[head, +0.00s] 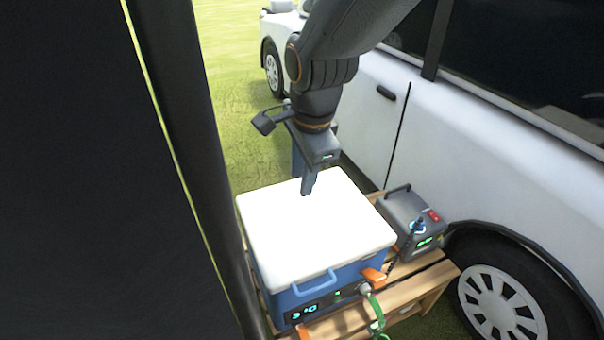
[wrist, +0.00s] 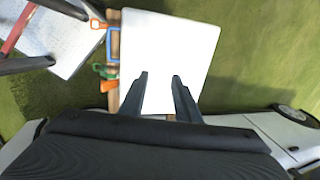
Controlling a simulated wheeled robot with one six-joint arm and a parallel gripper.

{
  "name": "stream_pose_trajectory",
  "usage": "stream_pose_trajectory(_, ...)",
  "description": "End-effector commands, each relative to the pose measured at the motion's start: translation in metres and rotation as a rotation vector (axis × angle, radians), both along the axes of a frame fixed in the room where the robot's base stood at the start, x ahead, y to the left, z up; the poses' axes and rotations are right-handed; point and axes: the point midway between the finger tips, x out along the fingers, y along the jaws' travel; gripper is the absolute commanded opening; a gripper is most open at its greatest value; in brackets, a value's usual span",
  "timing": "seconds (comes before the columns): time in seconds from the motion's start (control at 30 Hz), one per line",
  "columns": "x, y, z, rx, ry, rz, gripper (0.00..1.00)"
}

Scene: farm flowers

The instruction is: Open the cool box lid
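The cool box has a white lid (head: 315,232) that lies flat and shut on a blue body (head: 290,299). It stands on a wooden slatted bench beside a white car. A blue handle (head: 314,284) and a display are on its front, and an orange latch (head: 374,276) is at the front right corner. In the wrist view the white lid (wrist: 168,60) fills the middle, with the blue handle (wrist: 113,44) at its left edge. My gripper (head: 308,186) hangs over the back part of the lid. Its two fingers (wrist: 160,80) are apart with nothing between them. I cannot tell whether they touch the lid.
A grey power unit (head: 413,222) with a carry handle stands right of the box on the wooden bench (head: 425,284). A green cable hangs at the box's front. The white car (head: 500,160) is close on the right. Grass lies open behind.

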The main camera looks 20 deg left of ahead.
Motion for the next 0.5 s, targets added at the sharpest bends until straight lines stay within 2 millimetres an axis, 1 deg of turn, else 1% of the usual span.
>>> stream_pose_trajectory(0.03, 0.0, 0.0, 0.0001, 0.0, 0.0, 0.0, 0.28)
stream_pose_trajectory(0.2, 0.0, 0.0001, 0.0002, 0.0, 0.0, 0.0, 0.0)
stream_pose_trajectory(0.5, 0.0, 0.0001, 0.0003, 0.0, 0.0, 0.0, 0.0)
